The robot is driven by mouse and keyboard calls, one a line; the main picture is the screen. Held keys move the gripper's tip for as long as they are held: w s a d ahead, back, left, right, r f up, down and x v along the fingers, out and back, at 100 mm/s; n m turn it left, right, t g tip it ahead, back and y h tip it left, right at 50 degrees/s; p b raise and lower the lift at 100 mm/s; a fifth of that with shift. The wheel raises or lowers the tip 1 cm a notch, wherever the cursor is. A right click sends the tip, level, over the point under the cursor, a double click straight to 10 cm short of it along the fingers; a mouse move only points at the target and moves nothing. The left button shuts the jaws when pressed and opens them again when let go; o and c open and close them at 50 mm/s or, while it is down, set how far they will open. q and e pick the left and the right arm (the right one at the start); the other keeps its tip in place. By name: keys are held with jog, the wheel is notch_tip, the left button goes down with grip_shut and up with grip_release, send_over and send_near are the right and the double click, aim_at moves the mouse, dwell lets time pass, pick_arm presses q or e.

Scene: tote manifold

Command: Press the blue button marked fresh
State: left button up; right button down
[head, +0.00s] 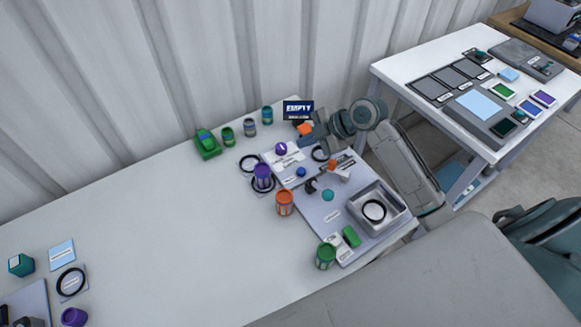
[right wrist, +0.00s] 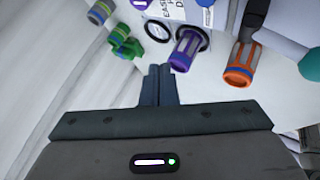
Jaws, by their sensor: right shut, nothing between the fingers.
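A small blue button (head: 301,172) sits on a light panel near the far right of the long table; its label is too small to read. A blue round shape (right wrist: 205,3) is cut off at the top edge of the right wrist view. My right gripper (head: 305,140) is shut and empty, above the back part of the panel, up and slightly right of the blue button. Its closed fingers also show in the right wrist view (right wrist: 158,84). My left gripper is not in view.
Around the button are a purple button (head: 280,148), a teal button (head: 328,195), a purple canister (head: 262,176) and an orange canister (head: 284,203). A grey tray (head: 395,212) stands on the right. An EMPTY sign (head: 298,110) stands behind. The table's middle is clear.

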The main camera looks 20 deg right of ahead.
jog(key=b, duration=0.5)
send_over(305, 171)
notch_tip(305, 171, down, 8)
jog(key=shift+r, duration=0.2)
jog(key=shift+f+b, duration=0.35)
jog(key=shift+b, duration=0.1)
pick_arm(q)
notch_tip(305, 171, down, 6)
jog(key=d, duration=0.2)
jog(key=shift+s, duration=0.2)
pick_arm(e)
jog(key=shift+f, duration=0.25)
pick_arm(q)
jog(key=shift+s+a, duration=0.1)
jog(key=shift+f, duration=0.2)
pick_arm(e)
jog(key=shift+f, duration=0.1)
dwell(0.3)
pick_arm(q)
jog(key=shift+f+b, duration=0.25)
jog(key=shift+b, duration=0.3)
pick_arm(e)
jog(key=shift+f, duration=0.3)
